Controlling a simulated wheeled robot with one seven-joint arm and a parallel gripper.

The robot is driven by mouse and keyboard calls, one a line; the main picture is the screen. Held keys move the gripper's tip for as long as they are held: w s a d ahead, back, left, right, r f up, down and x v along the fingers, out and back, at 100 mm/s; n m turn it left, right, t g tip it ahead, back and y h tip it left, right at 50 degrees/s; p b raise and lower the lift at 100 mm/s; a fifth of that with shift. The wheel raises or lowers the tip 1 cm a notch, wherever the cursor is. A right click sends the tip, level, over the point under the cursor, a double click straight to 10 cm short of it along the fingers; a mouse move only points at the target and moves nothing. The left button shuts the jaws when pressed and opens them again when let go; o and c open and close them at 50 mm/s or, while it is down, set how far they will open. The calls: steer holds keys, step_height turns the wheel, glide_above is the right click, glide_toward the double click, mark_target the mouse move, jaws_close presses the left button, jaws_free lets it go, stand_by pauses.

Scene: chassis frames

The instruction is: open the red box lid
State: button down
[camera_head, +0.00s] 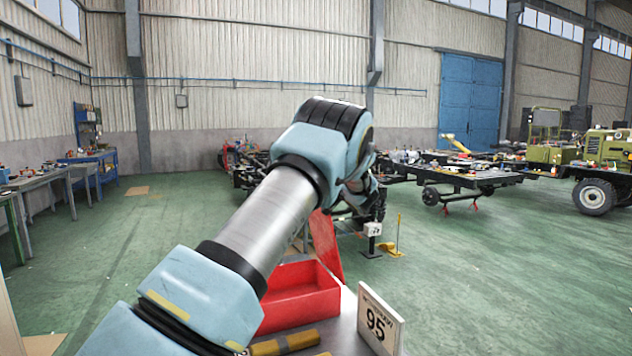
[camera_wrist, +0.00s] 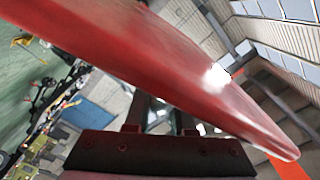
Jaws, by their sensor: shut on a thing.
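The red box (camera_head: 296,296) stands open on a pale surface in the head view, its inside showing. Its red lid (camera_head: 325,246) stands raised and steeply tilted at the box's right rear side. In the wrist view the lid (camera_wrist: 150,60) crosses the picture as a broad red panel close to the camera. My gripper (camera_wrist: 162,114) is shut on the lid, with its fingers reaching to the panel. The fingertips are partly hidden by the lid there. In the head view my arm hides part of the lid and box, and the grip is not clear.
A white sign (camera_head: 378,322) reading 95 stands right of the box. Yellowish bars (camera_head: 285,343) lie in front of it. A workbench (camera_head: 50,175) stands far left; a wheeled platform (camera_head: 455,176) and a green vehicle (camera_head: 602,165) stand back right. Green floor is open to the right.

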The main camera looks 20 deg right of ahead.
steer(key=shift+d+f+m, duration=0.3)
steer(key=shift+d+f, duration=0.2)
steer(key=shift+d, duration=0.35)
steer(key=c, duration=1)
jaws_free()
steer(key=shift+o, duration=0.8)
steer(key=shift+r, duration=0.15)
steer(key=shift+r, duration=0.1)
steer(key=s+d+b, duration=0.1)
steer(key=s+b, duration=0.3)
steer(key=s, duration=0.6)
steer(key=shift+s+d+b, duration=0.15)
steer(key=shift+s+b, duration=0.15)
steer(key=shift+b, duration=0.1)
